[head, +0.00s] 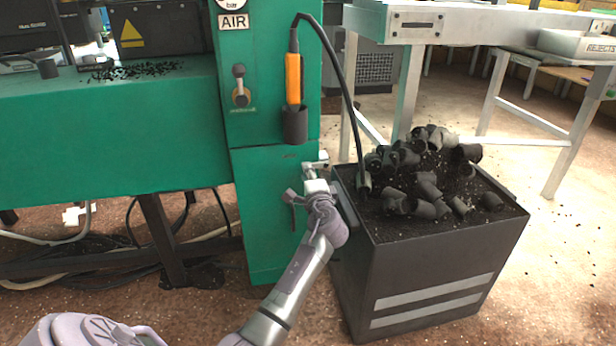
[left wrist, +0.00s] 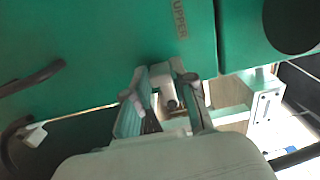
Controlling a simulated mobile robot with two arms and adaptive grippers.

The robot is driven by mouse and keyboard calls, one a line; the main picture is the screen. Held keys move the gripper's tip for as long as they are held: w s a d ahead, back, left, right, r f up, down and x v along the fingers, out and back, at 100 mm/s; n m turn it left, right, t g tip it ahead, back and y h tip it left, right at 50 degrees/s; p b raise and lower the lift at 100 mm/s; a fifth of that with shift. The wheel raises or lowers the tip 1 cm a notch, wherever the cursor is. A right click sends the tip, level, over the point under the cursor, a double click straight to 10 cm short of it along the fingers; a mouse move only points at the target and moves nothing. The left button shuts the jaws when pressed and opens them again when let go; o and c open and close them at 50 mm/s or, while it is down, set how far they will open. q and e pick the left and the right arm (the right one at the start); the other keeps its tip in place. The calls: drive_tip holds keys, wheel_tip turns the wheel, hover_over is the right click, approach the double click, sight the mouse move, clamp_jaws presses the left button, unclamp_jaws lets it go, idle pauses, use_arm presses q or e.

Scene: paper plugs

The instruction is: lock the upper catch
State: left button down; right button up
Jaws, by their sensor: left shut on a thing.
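The upper catch (head: 316,167) is a small pale metal fitting at the right edge of the green cabinet door (head: 262,215). In the left wrist view the catch (left wrist: 168,92) sits between my fingers, below the label UPPER (left wrist: 180,18). My left gripper (head: 317,190) reaches up to it from below and is shut on it; the gripper (left wrist: 163,97) shows its two fingers on either side of the catch. The gripper hides part of the catch, so I cannot tell whether it is locked. My right gripper is in neither view.
A dark bin (head: 440,265) heaped with black plugs (head: 425,180) stands close to the right of my gripper. An orange tool (head: 293,78) hangs above in a dark holder (head: 295,125), its black hose (head: 345,75) looping down to the bin. A dark handle (head: 291,200) is on the door.

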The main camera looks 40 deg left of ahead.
use_arm(q)
drive_tip(key=shift+f, duration=0.2)
idle(0.3)
drive_tip(key=c, duration=1)
unclamp_jaws()
drive_tip(key=shift+r, duration=0.1)
drive_tip(key=shift+o, duration=0.2)
drive_tip(key=v, duration=1.2)
